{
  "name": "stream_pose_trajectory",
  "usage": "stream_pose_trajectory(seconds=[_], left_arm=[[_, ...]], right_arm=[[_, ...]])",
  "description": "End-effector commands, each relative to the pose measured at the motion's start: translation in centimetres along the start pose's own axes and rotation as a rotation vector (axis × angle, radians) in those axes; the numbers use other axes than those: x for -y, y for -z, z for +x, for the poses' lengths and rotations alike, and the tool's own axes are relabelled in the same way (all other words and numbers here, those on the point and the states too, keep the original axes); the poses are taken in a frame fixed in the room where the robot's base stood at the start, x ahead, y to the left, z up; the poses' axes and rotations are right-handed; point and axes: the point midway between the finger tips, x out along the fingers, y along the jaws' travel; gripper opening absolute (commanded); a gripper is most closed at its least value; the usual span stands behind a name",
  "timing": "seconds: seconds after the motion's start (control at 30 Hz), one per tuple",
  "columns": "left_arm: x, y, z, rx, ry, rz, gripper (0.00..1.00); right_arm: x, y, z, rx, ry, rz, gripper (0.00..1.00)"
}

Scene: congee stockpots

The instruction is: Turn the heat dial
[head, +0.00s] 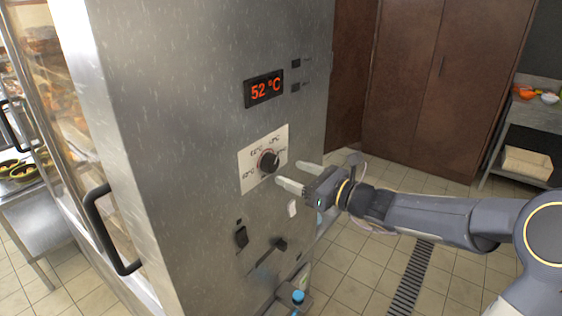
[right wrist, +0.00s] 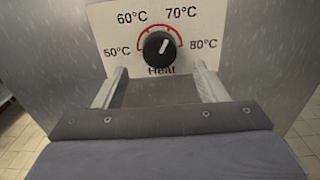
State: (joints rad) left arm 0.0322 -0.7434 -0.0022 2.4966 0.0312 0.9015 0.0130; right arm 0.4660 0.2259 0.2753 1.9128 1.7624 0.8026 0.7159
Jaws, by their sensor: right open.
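The heat dial (head: 268,161) is a round black knob on a white label plate (head: 246,178) on the side of a steel cabinet. In the right wrist view the dial (right wrist: 160,48) has a white pointer line tilted slightly right of upright, close to the 70°C mark. A red arc with marks from 50°C to 80°C surrounds it. My right gripper (head: 298,176) is open just in front of the panel, a little below the dial. In the right wrist view its two fingers (right wrist: 157,85) stand apart, below and to either side of the dial. My left gripper is out of view.
The steel cabinet (head: 170,120) carries a red 52 °C display (head: 263,90) above the dial. A black switch (head: 241,236) and a black lever (head: 281,243) sit below. A black door handle (head: 106,230) is on the left. Open tiled floor (head: 345,268) lies right of the cabinet.

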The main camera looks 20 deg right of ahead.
Motion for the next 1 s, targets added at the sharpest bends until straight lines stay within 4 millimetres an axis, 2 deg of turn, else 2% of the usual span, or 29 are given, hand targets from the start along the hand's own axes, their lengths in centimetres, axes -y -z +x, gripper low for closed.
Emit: stream_pose_trajectory(seconds=[0.1,0.3,0.67,1.0], left_arm=[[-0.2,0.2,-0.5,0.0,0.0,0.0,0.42],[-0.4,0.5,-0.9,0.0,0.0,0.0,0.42],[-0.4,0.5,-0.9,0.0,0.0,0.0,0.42],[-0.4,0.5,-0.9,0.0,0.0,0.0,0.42]], right_arm=[[-0.1,-0.1,2.1,0.001,-0.005,0.0,0.65],[-0.1,-0.1,4.6,0.0,-0.003,-0.001,0.65],[-0.1,0.0,5.2,-0.001,-0.002,-0.004,0.65],[-0.1,0.0,5.2,-0.001,-0.002,-0.004,0.22]])
